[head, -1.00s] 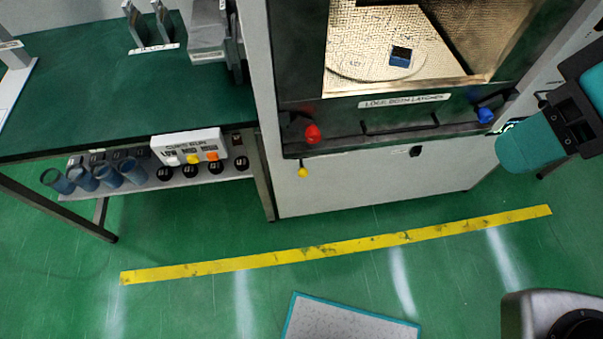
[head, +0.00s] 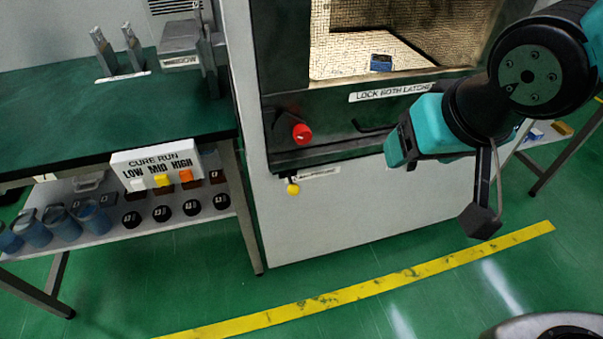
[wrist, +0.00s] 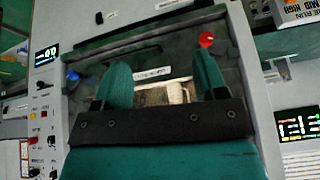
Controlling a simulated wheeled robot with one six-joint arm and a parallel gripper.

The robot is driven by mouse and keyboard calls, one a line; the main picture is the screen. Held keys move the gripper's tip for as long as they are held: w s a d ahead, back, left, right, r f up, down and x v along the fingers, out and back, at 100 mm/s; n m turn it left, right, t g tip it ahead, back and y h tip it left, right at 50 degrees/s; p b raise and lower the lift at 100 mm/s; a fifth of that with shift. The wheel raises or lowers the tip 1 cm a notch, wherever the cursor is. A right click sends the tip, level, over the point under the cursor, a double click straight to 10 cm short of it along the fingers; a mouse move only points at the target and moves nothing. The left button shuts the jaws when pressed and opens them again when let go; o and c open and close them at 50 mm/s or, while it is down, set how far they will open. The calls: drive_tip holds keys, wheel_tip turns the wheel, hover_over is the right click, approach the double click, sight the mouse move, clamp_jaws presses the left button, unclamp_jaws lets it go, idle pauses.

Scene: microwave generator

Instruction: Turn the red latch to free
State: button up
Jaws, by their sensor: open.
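The red latch (head: 302,133) is a round red knob on a dark mount at the left of the microwave door's lower frame (head: 345,153). In the wrist view the red latch (wrist: 206,40) shows at the upper right, just beyond the tip of the right finger. My gripper (head: 393,150) is in front of the door, to the right of the red latch and apart from it. In the wrist view my gripper (wrist: 162,70) has its two teal fingers spread, with nothing between them. The blue latch (wrist: 72,76) shows at the left there; my arm hides it in the head view.
A label (head: 392,91) reads "LOCK BOTH LATCHES". A yellow knob (head: 292,189) hangs below the red latch. A bench (head: 110,120) with a cure-run button box (head: 155,165) stands left. The floor before the cabinet is clear, with a yellow line (head: 350,292).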

drive_tip(key=w+a+f+m+t+b, duration=0.1)
drive_tip(key=w+a+f+t+b, duration=0.15)
drive_tip(key=f+b, duration=0.4)
drive_tip(key=w+a+f+t+b, duration=0.1)
drive_tip(key=w+f+t+b, duration=0.15)
drive_tip(key=f+b, duration=0.45)
drive_tip(key=t+y+b, duration=0.3)
drive_tip(key=t+b, duration=0.3)
drive_tip(key=t, duration=0.1)
approach(304, 139)
drive_tip(key=shift+n, duration=0.3)
drive_tip(key=p+x, duration=0.7)
drive_tip(key=x, duration=0.2)
drive_tip(key=shift+r+p, duration=0.15)
drive_tip(key=shift+p, duration=0.25)
drive_tip(key=shift+w+a, duration=0.15)
drive_tip(key=shift+w, duration=0.45)
drive_tip(key=c, duration=0.9)
